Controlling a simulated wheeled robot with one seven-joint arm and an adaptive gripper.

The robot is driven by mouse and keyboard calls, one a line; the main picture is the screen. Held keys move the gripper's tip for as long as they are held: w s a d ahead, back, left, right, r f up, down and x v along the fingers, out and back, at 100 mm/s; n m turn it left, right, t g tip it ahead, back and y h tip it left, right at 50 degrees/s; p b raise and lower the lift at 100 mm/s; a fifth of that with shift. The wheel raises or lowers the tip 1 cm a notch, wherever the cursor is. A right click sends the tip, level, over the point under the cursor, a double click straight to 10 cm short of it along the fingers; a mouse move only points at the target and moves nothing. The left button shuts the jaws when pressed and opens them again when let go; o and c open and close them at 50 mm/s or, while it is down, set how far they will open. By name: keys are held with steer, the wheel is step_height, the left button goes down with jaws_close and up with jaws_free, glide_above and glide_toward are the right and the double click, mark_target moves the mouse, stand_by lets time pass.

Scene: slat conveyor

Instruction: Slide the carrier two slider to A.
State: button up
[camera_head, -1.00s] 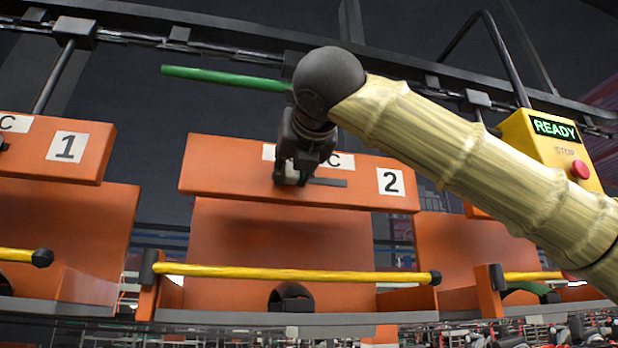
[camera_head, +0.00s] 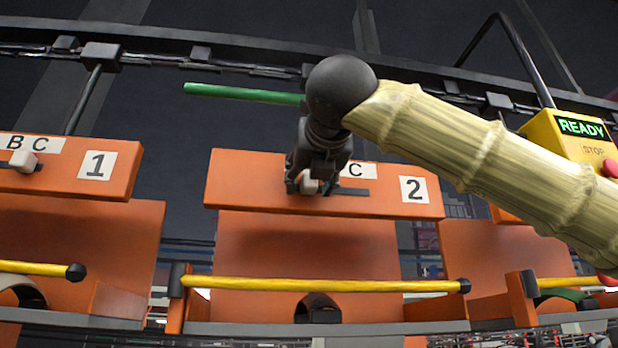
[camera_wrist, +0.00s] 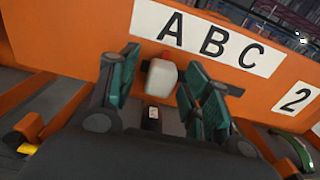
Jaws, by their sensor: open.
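Carrier two (camera_head: 245,190) is an orange panel marked 2 in the middle of the head view. Its pale slider knob (camera_head: 309,184) sits at the left part of a dark slot (camera_head: 350,192). In the wrist view the knob (camera_wrist: 161,77) is below the letter A on the white A B C label (camera_wrist: 200,36). My gripper (camera_head: 312,180) is in front of the knob, hiding part of the label in the head view. In the wrist view its green-padded fingers (camera_wrist: 157,90) are apart, one on each side of the knob; I cannot tell whether either touches it.
Carrier one (camera_head: 60,183) hangs at left with its own slider knob. A yellow bar (camera_head: 320,286) crosses below carrier two, and a green rod (camera_head: 240,94) sticks out above it. A yellow box (camera_head: 570,140) reading READY with a red button stands at right.

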steer(key=v, duration=1.2)
steer(key=shift+a, duration=0.15)
